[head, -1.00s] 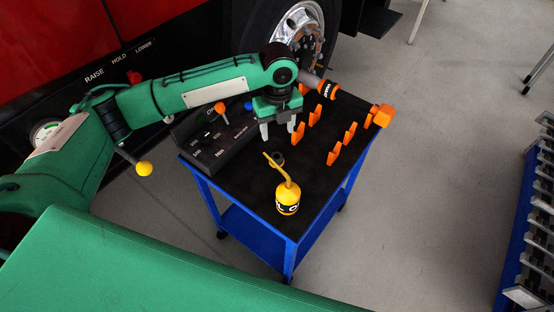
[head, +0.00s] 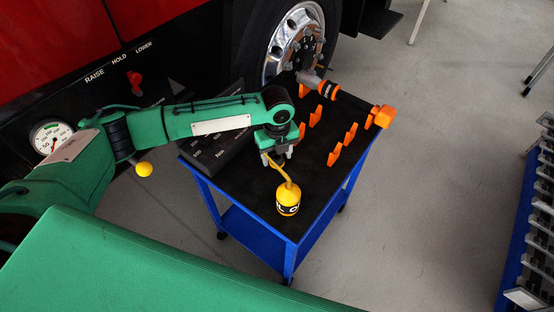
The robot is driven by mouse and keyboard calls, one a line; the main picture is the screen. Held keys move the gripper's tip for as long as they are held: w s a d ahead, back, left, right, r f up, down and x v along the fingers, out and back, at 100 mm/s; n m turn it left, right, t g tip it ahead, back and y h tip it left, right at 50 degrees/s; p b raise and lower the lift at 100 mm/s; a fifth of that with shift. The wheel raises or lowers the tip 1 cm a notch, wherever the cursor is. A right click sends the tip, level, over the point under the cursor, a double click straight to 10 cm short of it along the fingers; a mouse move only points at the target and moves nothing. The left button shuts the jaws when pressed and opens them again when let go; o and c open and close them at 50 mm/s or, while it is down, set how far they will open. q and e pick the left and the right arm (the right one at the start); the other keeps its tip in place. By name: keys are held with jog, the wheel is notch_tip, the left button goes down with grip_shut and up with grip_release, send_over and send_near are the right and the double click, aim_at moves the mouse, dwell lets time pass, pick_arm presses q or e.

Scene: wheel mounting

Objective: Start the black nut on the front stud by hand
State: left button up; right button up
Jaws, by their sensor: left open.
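My left gripper (head: 275,159) points down over the black top of the blue cart, just behind the yellow oil can's spout. Its fingers are apart. The small dark ring-shaped nut lay on the cart top at this spot; the fingers and the spout now hide most of it, and I cannot tell whether the fingers touch it. The wheel (head: 298,42) with its chrome hub and studs is at the top; single studs are too small to tell apart, so I cannot pick out the front one. My right gripper is not in view.
The yellow oil can (head: 288,198) stands right in front of the gripper. Orange holders (head: 334,155) and an orange-grey tool (head: 320,86) are to the right and behind. The cart top (head: 318,190) is bare at front right.

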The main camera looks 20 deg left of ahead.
pick_arm(q)
jog(key=shift+r, duration=0.1)
jog(key=c, duration=1.1)
jog(key=shift+c, duration=0.2)
notch_tip(320, 180, up, 20)
jog(key=shift+p, duration=0.35)
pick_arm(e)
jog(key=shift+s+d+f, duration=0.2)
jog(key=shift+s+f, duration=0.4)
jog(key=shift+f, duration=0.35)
pick_arm(q)
jog(key=o, duration=0.4)
jog(key=c, duration=0.4)
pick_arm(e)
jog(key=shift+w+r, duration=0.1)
